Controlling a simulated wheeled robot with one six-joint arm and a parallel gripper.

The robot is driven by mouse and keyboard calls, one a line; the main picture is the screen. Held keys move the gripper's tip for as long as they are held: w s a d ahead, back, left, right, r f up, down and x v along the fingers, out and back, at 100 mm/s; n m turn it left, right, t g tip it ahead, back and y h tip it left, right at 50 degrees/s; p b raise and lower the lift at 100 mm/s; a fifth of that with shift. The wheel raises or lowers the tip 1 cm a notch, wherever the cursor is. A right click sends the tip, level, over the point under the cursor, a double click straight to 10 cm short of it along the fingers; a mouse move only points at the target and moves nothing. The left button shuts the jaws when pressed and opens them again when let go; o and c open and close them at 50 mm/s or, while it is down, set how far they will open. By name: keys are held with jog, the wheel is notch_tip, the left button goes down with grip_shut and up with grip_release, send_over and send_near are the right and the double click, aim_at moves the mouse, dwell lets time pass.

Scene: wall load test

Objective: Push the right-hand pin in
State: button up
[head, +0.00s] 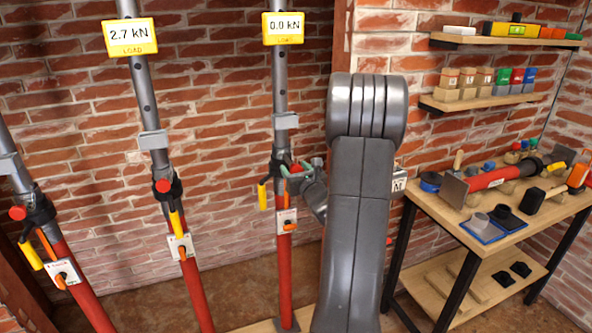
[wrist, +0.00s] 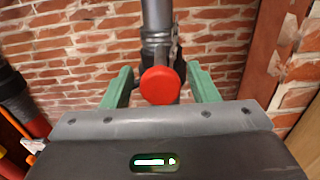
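The right-hand prop (head: 280,100) is a grey tube over a red lower tube, standing upright against the brick wall. Its load display (head: 283,28) reads 0.0 kN. In the wrist view its pin shows as a round red knob (wrist: 162,86) in front of the grey tube (wrist: 157,20). I cannot tell whether anything touches the knob.
The middle prop (head: 143,80) has a display (head: 129,37) reading 2.7 kN and a red pin (head: 163,186). A tilted prop (head: 40,215) stands at far left. A workbench (head: 455,205) with tools and wall shelves (head: 480,98) are on the right.

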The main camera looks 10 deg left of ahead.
grip_shut()
jog(key=b+x, duration=0.3)
jog(key=x, duration=0.2)
jog(key=shift+w+a, duration=0.2)
jog(key=shift+w, duration=0.05)
jog(key=shift+r, duration=0.15)
jog(key=shift+c, duration=1)
grip_release()
jog(key=shift+o, duration=1.4)
jog(key=shift+w, duration=0.15)
